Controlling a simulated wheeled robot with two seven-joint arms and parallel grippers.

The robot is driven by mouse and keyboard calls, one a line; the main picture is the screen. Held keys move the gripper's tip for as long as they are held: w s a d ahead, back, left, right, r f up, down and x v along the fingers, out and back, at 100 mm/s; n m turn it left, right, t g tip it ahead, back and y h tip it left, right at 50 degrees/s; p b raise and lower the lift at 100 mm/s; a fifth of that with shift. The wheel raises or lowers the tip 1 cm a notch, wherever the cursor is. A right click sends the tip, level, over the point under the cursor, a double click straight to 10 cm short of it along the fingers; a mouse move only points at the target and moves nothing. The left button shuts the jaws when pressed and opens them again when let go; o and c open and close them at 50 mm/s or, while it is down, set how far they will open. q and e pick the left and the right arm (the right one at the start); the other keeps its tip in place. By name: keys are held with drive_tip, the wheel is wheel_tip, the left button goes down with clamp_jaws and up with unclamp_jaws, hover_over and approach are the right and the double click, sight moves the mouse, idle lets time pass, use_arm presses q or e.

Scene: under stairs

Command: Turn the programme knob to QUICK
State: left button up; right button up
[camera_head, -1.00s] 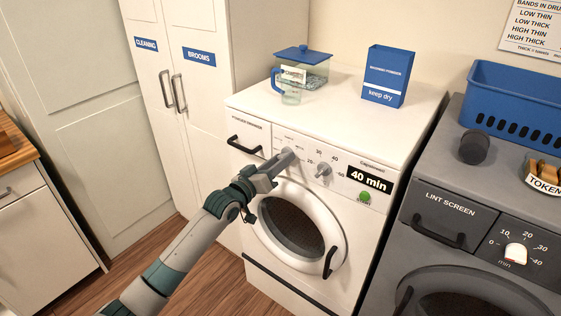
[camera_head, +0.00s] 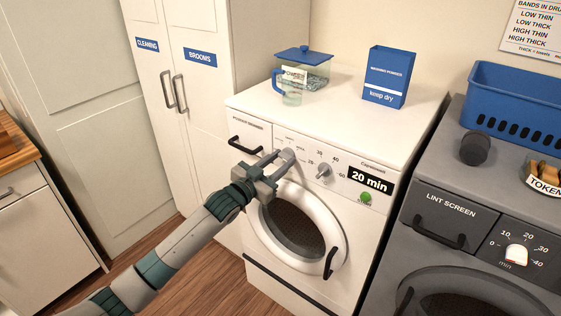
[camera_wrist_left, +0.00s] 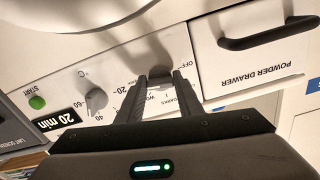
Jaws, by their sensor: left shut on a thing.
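The white washing machine (camera_head: 294,234) has a control panel on its upper front. My left gripper (camera_head: 277,163) is shut on the grey programme knob (camera_head: 288,154), at the panel's left part. In the left wrist view the two fingers (camera_wrist_left: 164,82) straddle the knob (camera_wrist_left: 159,70), and the picture is upside down. The fingers hide part of the labels around the knob; OFF shows, but I cannot read which label the knob points to. The black display (camera_head: 371,182) reads 20 min. My right gripper is not in view.
The temperature knob (camera_head: 323,171) and green START button (camera_head: 365,197) are right of the programme knob. The powder drawer handle (camera_head: 245,146) projects at the left. A jug (camera_head: 290,86), a lidded box (camera_head: 305,68) and washing powder (camera_head: 387,76) stand on top.

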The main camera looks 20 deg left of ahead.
use_arm(q)
drive_tip(key=shift+f, duration=0.2)
drive_tip(key=o, duration=1.1)
drive_tip(key=shift+s+r, duration=0.1)
drive_tip(key=shift+s, duration=0.05)
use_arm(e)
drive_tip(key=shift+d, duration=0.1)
use_arm(q)
drive_tip(key=b+v, duration=0.4)
drive_tip(key=v, duration=1.3)
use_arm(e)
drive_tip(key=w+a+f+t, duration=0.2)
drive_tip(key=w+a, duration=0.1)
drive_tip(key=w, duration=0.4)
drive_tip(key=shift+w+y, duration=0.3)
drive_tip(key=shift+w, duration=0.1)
